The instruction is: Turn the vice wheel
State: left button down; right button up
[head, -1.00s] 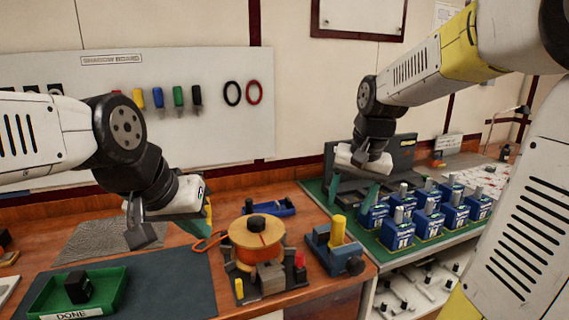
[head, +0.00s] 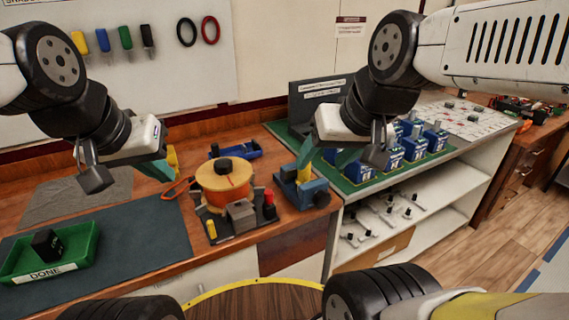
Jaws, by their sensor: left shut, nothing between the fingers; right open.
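The blue vice (head: 290,194) stands on the bench right of the orange spool, with an upright yellow piece (head: 304,160) in it. Its dark round wheel (head: 321,200) faces the front right. My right gripper (head: 326,161) is open just above and behind the vice. One teal finger overlaps the yellow piece in the picture; I cannot tell if they touch. The wheel is unobstructed, below the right gripper. My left gripper (head: 155,169) is shut and empty over the bench, left of the spool.
The orange spool stand (head: 225,188) is close left of the vice. A green DONE tray (head: 80,262) holds a dark block. Several blue units stand on a green mat (head: 360,184) at right. A shadow board (head: 150,80) hangs behind.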

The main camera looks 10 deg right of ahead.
aim_at(321, 199)
jog(key=k+z, duration=0.1)
jog(key=z, duration=0.3)
jog(key=l+z, duration=0.1)
jog(key=z, duration=0.3)
jog(key=k+l+z, duration=0.1)
jog(key=z, duration=0.3)
jog(key=l+z, duration=0.15)
jog(key=z, duration=0.25)
jog(key=k, duration=0.05)
